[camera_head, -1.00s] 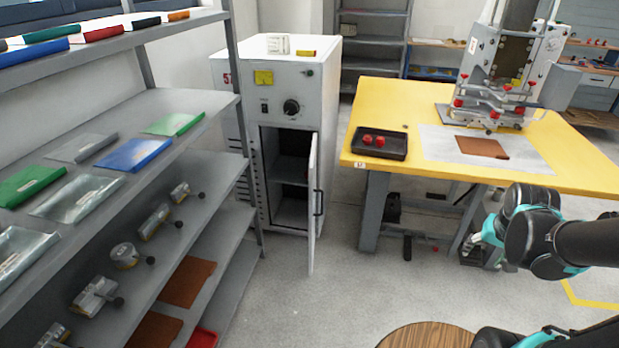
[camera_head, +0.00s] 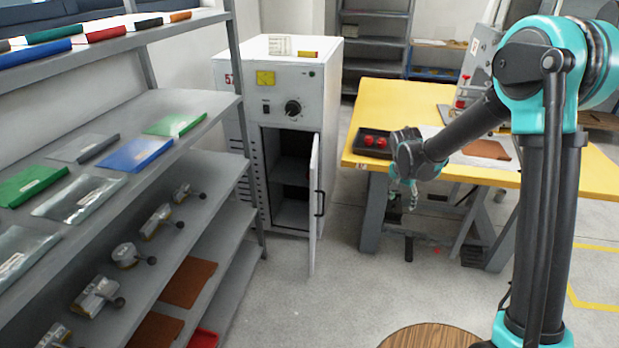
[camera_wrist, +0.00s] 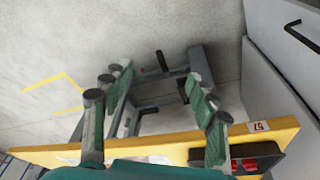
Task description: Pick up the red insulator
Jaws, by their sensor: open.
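Two small red pieces (camera_head: 373,141) sit in a black tray (camera_head: 364,153) at the near left corner of the yellow table. A flat red item (camera_head: 203,338) shows partly at the bottom of the left shelf. I cannot tell which of these is the red insulator. My gripper (camera_head: 406,192) is open and empty, hanging at the table's front edge beside the tray, fingers pointing down. In the wrist view the fingers of my gripper (camera_wrist: 158,92) are spread apart, with the red pieces (camera_wrist: 244,163) at the lower right, outside them.
A cabinet (camera_head: 288,75) stands in the middle with its door (camera_head: 314,200) open. The left shelf (camera_head: 240,110) holds folders, metal parts and brown sheets (camera_head: 188,282). A brown sheet (camera_head: 487,149) lies on the table (camera_head: 390,95). The floor between is clear.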

